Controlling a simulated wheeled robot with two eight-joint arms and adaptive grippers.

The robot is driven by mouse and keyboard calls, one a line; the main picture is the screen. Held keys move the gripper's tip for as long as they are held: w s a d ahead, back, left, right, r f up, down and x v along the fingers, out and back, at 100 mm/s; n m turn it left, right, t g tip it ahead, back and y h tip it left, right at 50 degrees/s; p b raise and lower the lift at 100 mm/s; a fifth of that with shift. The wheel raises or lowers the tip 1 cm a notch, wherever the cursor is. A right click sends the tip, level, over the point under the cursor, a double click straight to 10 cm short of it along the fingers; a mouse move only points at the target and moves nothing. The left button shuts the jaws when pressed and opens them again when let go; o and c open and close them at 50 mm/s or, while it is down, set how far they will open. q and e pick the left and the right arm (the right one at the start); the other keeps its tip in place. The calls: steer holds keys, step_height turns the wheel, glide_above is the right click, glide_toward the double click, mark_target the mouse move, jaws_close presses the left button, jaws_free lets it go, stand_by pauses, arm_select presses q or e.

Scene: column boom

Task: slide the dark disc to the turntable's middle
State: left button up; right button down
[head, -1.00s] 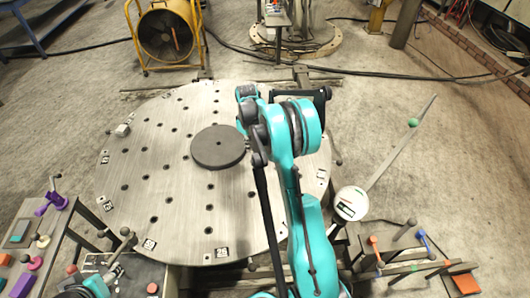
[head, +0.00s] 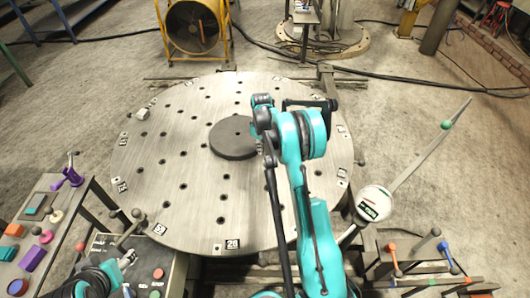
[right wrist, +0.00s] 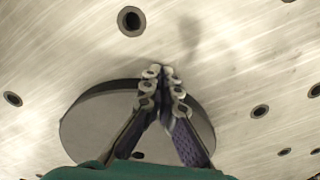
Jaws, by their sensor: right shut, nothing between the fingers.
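The dark disc (head: 233,138) lies flat on the round, pale metal turntable (head: 165,215), close to its middle and slightly toward the far side. My right gripper (head: 264,146) is low at the disc's right side in the head view. In the right wrist view its fingers (right wrist: 161,78) are together with nothing between them. They overlap the disc (right wrist: 90,122) near its edge there; whether they touch it I cannot tell. A teal part that looks like my left gripper (head: 127,260) shows at the lower left, its fingers unclear.
A small pale block (head: 142,114) sits at the turntable's left rim. A white round gauge (head: 374,203) on a slanted rod stands at the right. A control box (head: 150,270) and a bench with coloured pieces (head: 40,235) are at the lower left. The yellow fan (head: 193,28) is behind.

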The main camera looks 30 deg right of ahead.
mark_target(254, 146)
steer(key=w, duration=0.1)
steer(key=w+a, duration=0.1)
steer(key=w, duration=0.2)
steer(key=shift+a, duration=0.25)
arm_select(q)
steer(key=shift+r, duration=0.2)
